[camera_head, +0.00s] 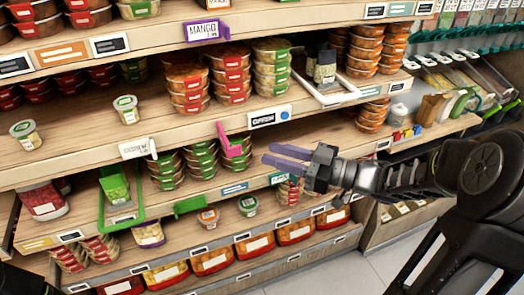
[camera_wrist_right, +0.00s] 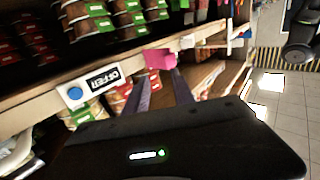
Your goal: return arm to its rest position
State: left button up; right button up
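My right arm comes in from the right in the head view. Its gripper (camera_head: 268,153) points left, in front of the middle shelves, with its two purple-grey fingers apart and nothing seen between them. In the right wrist view the same gripper (camera_wrist_right: 159,78) shows two separate fingers pointing at the shelf edge. A pink shelf clip (camera_wrist_right: 160,59) appears just beyond the fingertips there. In the head view the pink clip (camera_head: 234,145) is left of the fingertips, with a gap between them. My left gripper is not in view.
Shelves hold many stacked tubs (camera_head: 187,90) and packs (camera_head: 213,262). A price label (camera_head: 269,117), a green tray (camera_head: 120,200) and a purple sign (camera_head: 206,30) sit along the shelves. Clear tiled floor (camera_head: 350,275) lies at the lower right.

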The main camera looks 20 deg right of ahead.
jog(key=shift+s+d, duration=0.15)
jog(key=shift+s, duration=0.1)
dwell(0.4)
jog(key=w+d+f+m+t+h, duration=0.1)
jog(key=w+d+f+m+h, duration=0.3)
jog(key=f, duration=0.3)
jog(key=w+d+f+m+h, duration=0.3)
jog(key=f+h, duration=0.3)
jog(key=s+a+f+m+g, duration=0.1)
jog(key=a+f+m+g, duration=0.15)
jog(key=f, duration=0.45)
jog(key=s+a+f+m+g, duration=0.1)
jog(key=s+a+f, duration=0.15)
jog(key=f, duration=0.35)
jog(key=s+a+f+g, duration=0.5)
jog(key=s+a+f, duration=0.3)
jog(key=s+a, duration=0.2)
jog(key=s+a+f+g+y, duration=0.1)
jog(key=s+a+f+g, duration=0.4)
jog(key=s+a+f, duration=0.4)
jog(key=s+a, duration=0.2)
jog(key=s, duration=0.1)
jog(key=shift+s+a+f+y, duration=0.25)
jog(key=shift+s+y, duration=0.05)
